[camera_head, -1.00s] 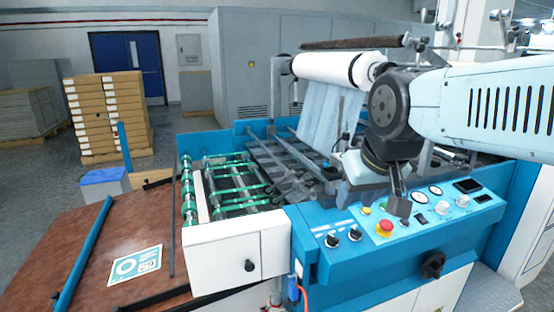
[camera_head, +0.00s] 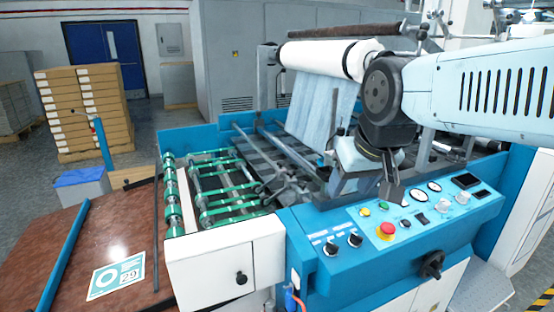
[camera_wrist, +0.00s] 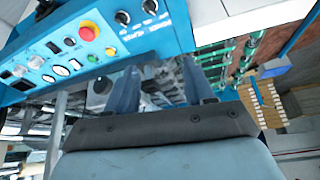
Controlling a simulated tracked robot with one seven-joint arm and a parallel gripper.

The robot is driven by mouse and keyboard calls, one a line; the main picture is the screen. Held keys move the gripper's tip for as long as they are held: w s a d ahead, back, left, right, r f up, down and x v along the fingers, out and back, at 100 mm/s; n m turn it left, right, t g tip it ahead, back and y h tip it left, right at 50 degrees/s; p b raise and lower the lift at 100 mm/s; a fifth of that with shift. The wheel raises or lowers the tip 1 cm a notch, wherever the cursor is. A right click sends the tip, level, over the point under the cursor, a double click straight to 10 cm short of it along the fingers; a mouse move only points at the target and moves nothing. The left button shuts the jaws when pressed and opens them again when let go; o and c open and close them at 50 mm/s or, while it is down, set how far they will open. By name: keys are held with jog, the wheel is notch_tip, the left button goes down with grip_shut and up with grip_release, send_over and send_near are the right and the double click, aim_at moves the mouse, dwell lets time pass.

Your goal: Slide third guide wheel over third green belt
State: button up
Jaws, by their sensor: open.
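The green belts (camera_head: 228,190) run across the open feed section at the left of the blue machine, on metal rods. They also show upside down at the top right of the wrist view (camera_wrist: 222,62). Dark guide parts (camera_head: 285,182) sit on bars just right of the belts; I cannot tell the third guide wheel or third belt apart. My gripper (camera_head: 390,188) hangs above the control panel, right of the belts and apart from them. In the wrist view my gripper (camera_wrist: 160,88) has its two fingers spread, with nothing visible between them.
The control panel (camera_head: 420,212) with a red button (camera_head: 386,230) lies below my gripper. A white film roll (camera_head: 325,60) hangs behind, its sheet running down. A brown table (camera_head: 110,245) is at front left. Stacked boxes (camera_head: 85,110) stand at the back left.

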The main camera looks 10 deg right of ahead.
jog(key=shift+o, duration=0.3)
jog(key=shift+w+r, duration=0.25)
jog(key=shift+w, duration=0.1)
jog(key=w+r+m, duration=0.2)
jog(key=w+r, duration=0.1)
jog(key=w, duration=0.7)
jog(key=m+g+h, duration=0.2)
jog(key=m, duration=0.3)
send_over(280, 162)
jog(key=s+a, duration=0.3)
jog(key=s, duration=0.1)
notch_tip(280, 162, down, 8)
jog(key=x, duration=1.3)
jog(key=shift+d+f, duration=0.3)
jog(key=shift+d, duration=0.1)
jog(key=shift+c, duration=0.2)
grip_shut()
jog(key=shift+a, duration=0.1)
